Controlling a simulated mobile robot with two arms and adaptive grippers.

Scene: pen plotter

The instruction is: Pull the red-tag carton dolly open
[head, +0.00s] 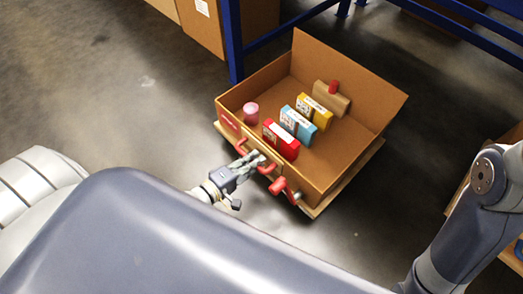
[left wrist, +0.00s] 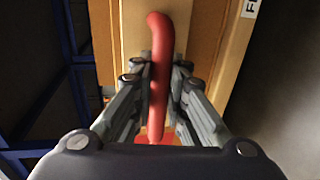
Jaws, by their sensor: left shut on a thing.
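The carton dolly is an open cardboard carton (head: 338,150) on a flat wooden base (head: 312,210). A red tag (head: 229,121) is on its front face, at the left. A red handle (head: 267,169) sticks out from the front face; in the left wrist view the handle (left wrist: 160,60) runs between the fingers. My left gripper (head: 254,161) is shut on this handle, and its fingers hide part of it. My right arm shows at the right edge of the head view, but its gripper is out of view.
The carton holds a red box (head: 281,139), a blue box (head: 299,124), a yellow box (head: 315,111), a pink cylinder (head: 251,113) and a brown item (head: 331,97). Another red part (head: 278,186) sits on the front. A blue rack post (head: 232,40) stands behind. The left floor is clear.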

